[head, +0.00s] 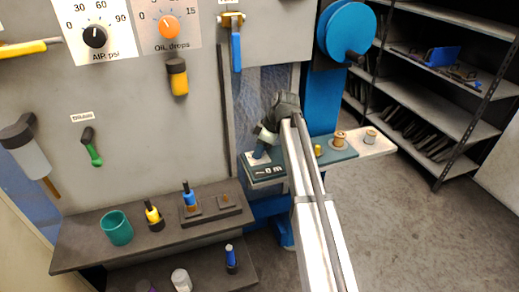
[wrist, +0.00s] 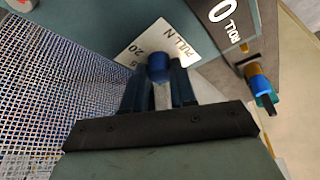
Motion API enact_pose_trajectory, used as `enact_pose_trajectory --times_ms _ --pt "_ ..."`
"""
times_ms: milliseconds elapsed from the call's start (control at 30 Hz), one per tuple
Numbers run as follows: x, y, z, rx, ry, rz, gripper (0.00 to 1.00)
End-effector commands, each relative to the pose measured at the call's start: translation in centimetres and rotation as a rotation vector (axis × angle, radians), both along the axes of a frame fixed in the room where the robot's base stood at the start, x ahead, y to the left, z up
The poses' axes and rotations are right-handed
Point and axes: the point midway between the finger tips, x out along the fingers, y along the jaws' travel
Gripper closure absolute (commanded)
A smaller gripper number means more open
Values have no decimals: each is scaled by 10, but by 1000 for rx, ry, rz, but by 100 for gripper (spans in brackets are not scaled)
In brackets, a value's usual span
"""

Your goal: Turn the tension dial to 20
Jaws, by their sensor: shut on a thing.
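The tension dial is a blue knob (wrist: 158,64) on a white plate (wrist: 181,48) marked "PULL N", with the number 20 readable, in the wrist view. My gripper (wrist: 159,84) is shut on the knob, with one dark blue finger at each side. The fingers hide part of the plate and its other numbers. I cannot make out a pointer mark on the knob. In the head view my gripper (head: 262,136) reaches to the teal unit (head: 264,172) with a small dark display, and the dial is mostly hidden there.
A blue mesh panel (wrist: 45,85) lies beside the dial. A dark "ROLL" counter (wrist: 232,22) and a blue-and-brass fitting (wrist: 260,85) are at the right. In the head view a large blue wheel (head: 345,28) stands above, and a dark shelf (head: 150,228) is below left.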

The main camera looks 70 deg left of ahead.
Motion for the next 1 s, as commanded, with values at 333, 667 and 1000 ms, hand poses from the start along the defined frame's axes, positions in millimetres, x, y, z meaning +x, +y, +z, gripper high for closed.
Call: enact_pose_trajectory --times_ms 333,667,1000 --pt "-2 -3 0 2 -1 -329 100" --pt "-4 -3 0 2 -1 -642 100" --pt "-6 -3 0 1 -2 -964 100"
